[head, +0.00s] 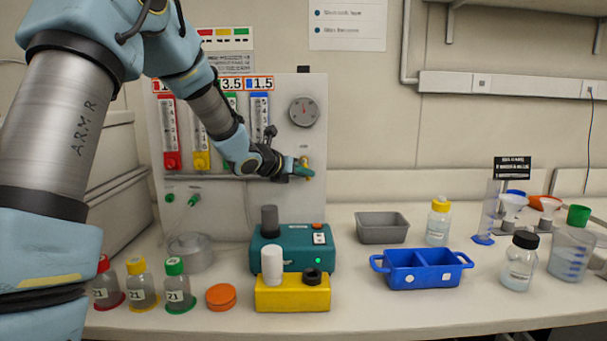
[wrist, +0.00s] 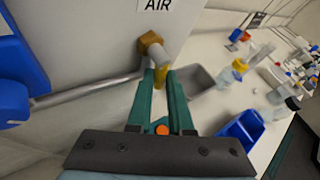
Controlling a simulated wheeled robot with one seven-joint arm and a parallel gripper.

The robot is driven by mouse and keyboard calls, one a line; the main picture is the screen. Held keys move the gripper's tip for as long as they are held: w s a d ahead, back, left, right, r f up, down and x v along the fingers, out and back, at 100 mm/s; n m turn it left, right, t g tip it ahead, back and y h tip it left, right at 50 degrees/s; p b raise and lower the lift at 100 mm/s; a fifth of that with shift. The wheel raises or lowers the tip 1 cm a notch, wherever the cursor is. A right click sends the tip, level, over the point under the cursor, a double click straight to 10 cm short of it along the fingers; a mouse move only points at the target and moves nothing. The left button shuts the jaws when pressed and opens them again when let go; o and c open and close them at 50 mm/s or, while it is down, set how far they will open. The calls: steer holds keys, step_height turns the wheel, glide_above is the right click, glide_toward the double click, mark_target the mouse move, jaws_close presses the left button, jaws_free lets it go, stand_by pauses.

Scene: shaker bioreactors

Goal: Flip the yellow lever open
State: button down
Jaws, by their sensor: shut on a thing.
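The yellow lever (head: 308,173) is on the gas panel (head: 312,135), at its right side below the round gauge. In the wrist view the lever (wrist: 161,76) shows as a small yellow piece between my fingertips, under a brass and grey valve (wrist: 153,46) below the "AIR" label. My gripper (head: 303,168) is at the lever, and its green fingers (wrist: 161,80) are closed on it from both sides. The fingers hide much of the lever, so its exact angle is hard to tell.
Flowmeters with red, yellow, green and blue blocks line the panel. A metal pipe (wrist: 90,88) runs along it, left of my gripper. On the bench below stand a teal device (head: 290,250), a grey tray (head: 382,228) and a blue carrier (head: 420,270). Several bottles stand around.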

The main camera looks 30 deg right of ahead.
steer(key=shift+w+a+m+y, duration=0.15)
steer(key=shift+a+m+y, duration=0.15)
steer(key=shift+m+y, duration=0.6)
steer(key=c, duration=1.1)
jaws_free()
steer(key=shift+a+r, duration=0.1)
steer(key=shift+r, duration=0.05)
steer(key=v, duration=1)
steer(key=shift+s+r, duration=0.2)
steer(key=shift+s, duration=0.1)
steer(key=shift+a, duration=0.15)
